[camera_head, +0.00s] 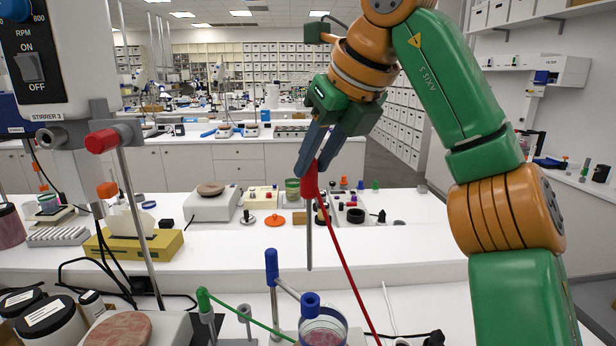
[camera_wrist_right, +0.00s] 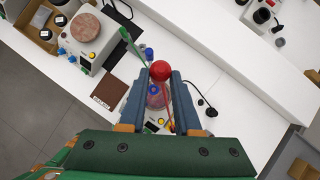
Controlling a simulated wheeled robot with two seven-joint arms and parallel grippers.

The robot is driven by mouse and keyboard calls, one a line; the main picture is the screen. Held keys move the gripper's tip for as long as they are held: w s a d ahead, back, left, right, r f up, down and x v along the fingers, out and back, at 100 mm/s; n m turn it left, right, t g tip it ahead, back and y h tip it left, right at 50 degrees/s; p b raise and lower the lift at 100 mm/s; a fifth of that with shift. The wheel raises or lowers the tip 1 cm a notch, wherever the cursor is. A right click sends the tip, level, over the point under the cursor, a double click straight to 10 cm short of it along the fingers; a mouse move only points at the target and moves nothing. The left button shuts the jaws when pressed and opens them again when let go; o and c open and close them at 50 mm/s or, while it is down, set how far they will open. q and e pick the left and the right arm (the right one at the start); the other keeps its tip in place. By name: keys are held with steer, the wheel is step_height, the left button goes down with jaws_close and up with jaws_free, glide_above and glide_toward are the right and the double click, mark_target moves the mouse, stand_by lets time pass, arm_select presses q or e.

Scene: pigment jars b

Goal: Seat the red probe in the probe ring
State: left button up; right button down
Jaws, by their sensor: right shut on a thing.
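The red probe (camera_head: 310,183) has a red handle, a thin metal rod pointing down and a red cable. My right gripper (camera_head: 318,160) is shut on its handle and holds it upright in the air. In the right wrist view the round red top of the probe (camera_wrist_right: 160,71) sits between the two fingers of the right gripper (camera_wrist_right: 172,80). A blue ring-like holder (camera_head: 310,303), which looks like the probe ring, sits on a side arm over a glass beaker (camera_head: 325,326). The rod tip is above the holder and apart from it. My left gripper is not in view.
A blue-topped stand (camera_head: 272,268) carries the side arm. A green probe (camera_head: 204,302) with a green cable stands to its left. Dark-lidded jars (camera_head: 48,318) and a hotplate with a pinkish disc (camera_head: 118,330) are at the front left. A white bench stands behind.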

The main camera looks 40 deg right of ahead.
mark_target(311, 197)
steer(key=f+n+b, duration=0.1)
steer(key=b, duration=0.1)
steer(key=s+f+n+y+b, duration=0.1)
steer(key=b, duration=0.1)
steer(key=shift+s+a+f, duration=0.1)
steer(key=shift+f, duration=0.15)
steer(key=shift+f+b, duration=0.35)
arm_select(q)
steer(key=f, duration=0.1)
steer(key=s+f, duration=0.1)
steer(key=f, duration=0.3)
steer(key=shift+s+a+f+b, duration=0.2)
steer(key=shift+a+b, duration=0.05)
steer(key=shift+b, duration=0.1)
arm_select(e)
steer(key=shift+s+a+f, duration=0.2)
steer(key=shift+s+f, duration=0.1)
steer(key=shift+s, duration=0.1)
steer(key=shift+w, duration=0.2)
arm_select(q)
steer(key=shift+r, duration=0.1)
arm_select(e)
steer(key=shift+s, duration=0.15)
arm_select(q)
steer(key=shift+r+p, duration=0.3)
steer(key=shift+p, duration=0.1)
